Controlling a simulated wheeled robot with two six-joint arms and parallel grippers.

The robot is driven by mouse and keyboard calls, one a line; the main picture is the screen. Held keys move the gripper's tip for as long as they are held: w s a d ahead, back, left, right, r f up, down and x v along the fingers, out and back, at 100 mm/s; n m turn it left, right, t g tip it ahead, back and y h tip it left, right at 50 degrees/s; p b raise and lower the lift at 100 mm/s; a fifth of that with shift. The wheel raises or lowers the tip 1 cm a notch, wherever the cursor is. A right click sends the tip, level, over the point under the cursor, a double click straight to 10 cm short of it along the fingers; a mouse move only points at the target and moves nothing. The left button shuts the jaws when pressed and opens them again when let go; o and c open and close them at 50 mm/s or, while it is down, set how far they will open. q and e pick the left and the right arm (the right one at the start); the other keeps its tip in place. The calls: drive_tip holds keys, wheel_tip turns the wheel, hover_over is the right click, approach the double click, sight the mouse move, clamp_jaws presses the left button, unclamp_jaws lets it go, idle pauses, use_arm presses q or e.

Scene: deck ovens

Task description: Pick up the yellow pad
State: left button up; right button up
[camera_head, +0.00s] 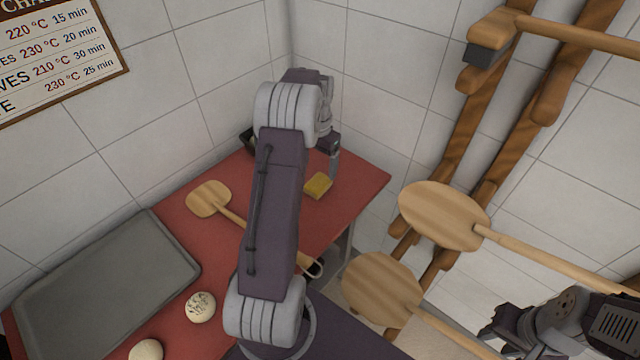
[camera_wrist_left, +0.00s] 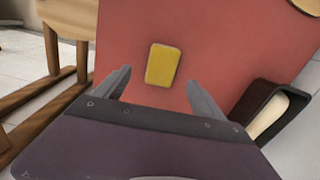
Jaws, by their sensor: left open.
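The yellow pad (camera_head: 318,185) lies flat on the red tabletop (camera_head: 352,190), near the table's right end. In the left wrist view the pad (camera_wrist_left: 162,65) is ahead of my left gripper (camera_wrist_left: 158,85), between the lines of its two fingers. My left gripper (camera_head: 335,160) is open and empty, above the table close to the pad and apart from it. Most of its fingers are hidden in the head view. Part of my right arm shows at the lower right of the head view; its fingertips cannot be made out.
A dark container (camera_wrist_left: 265,115) with a pale item stands right of my left gripper in the wrist view. A wooden paddle (camera_head: 208,198), a grey tray (camera_head: 105,285) and dough balls (camera_head: 201,306) are on the table. Wooden peels (camera_head: 443,215) stand on a rack at right.

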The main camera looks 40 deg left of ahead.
sight(318, 182)
use_arm(q)
drive_tip(key=f, duration=0.4)
drive_tip(key=shift+w+a, duration=0.2)
drive_tip(key=shift+a, duration=0.2)
wheel_tip(318, 182, down, 5)
drive_tip(key=shift+f+p, duration=0.1)
drive_tip(key=shift+p, duration=0.25)
drive_tip(key=shift+d, duration=0.2)
drive_tip(key=c, duration=1.4)
drive_tip(key=shift+c, duration=0.2)
drive_tip(key=shift+r, duration=0.25)
drive_tip(key=shift+a+r, duration=0.1)
drive_tip(key=shift+r, duration=0.25)
drive_tip(key=r, duration=0.1)
drive_tip(key=d+r, duration=0.1)
drive_tip(key=r, duration=0.2)
drive_tip(key=shift+w+d+b, duration=0.2)
drive_tip(key=shift+w+b, duration=0.1)
drive_tip(key=shift+w, duration=0.05)
drive_tip(key=w+d+r, duration=0.4)
drive_tip(key=d+r, duration=0.2)
drive_tip(key=d, duration=0.3)
drive_tip(key=shift+d, duration=0.2)
